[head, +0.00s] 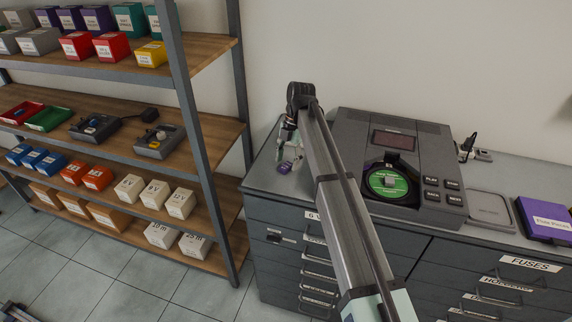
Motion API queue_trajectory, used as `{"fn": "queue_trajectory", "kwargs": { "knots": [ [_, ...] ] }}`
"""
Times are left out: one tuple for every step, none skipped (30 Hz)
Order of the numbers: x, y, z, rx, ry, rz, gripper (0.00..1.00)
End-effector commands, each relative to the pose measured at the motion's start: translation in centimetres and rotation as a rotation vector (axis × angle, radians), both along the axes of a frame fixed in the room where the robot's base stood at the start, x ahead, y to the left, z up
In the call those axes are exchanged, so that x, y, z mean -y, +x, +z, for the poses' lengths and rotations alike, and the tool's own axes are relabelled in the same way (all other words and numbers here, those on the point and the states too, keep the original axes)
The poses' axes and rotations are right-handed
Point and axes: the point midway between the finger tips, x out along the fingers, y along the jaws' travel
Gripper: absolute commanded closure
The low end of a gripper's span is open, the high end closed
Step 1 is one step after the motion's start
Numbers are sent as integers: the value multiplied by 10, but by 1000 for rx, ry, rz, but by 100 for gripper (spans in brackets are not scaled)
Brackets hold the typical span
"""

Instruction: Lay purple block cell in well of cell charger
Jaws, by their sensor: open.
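A small purple block (285,167), which looks like the block cell, lies on the left part of the grey cabinet top. My gripper (289,150) points down just above and beside it, partly hidden by my arm. Its jaws look open, and I cannot tell whether they touch the block. Two grey devices with wells stand on the middle shelf at left: one (94,128) has blue and pale parts, the other (158,141) has a yellow part. Either may be the cell charger; I cannot tell which.
A large dark disc player (392,137) with a green disc stands right of my arm on the cabinet (264,184). A purple box (543,219) lies at far right. The rack's upright (208,140) stands between shelf and cabinet.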

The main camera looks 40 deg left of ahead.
Motion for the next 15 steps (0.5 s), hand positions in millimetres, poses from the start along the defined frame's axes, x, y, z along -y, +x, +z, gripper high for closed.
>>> {"fn": "queue_trajectory", "kwargs": {
  "knots": [
    [1, -3, -4, 0, -1, 0, 42],
    [1, -3, -6, 0, 0, 0, 42],
    [1, -3, -9, 0, 0, 0, 42],
    [0, -4, -10, 0, 0, 0, 42],
    [0, -3, -11, 0, 0, 0, 42],
    [0, -3, -11, 0, 0, 0, 42],
    [0, -3, -11, 0, 0, 0, 42],
    [0, -3, -11, 0, 0, 0, 42],
    [0, -3, -11, 0, 0, 0, 42],
    [0, -3, -11, 0, 0, 0, 45],
    [0, -3, -11, 0, 0, 0, 56],
    [0, -3, -11, 0, 0, 0, 70],
    [0, -3, -11, 0, 0, 0, 81],
    [0, -3, -11, 0, 0, 0, 91],
    [0, -3, -11, 0, 0, 0, 100]
  ]
}}
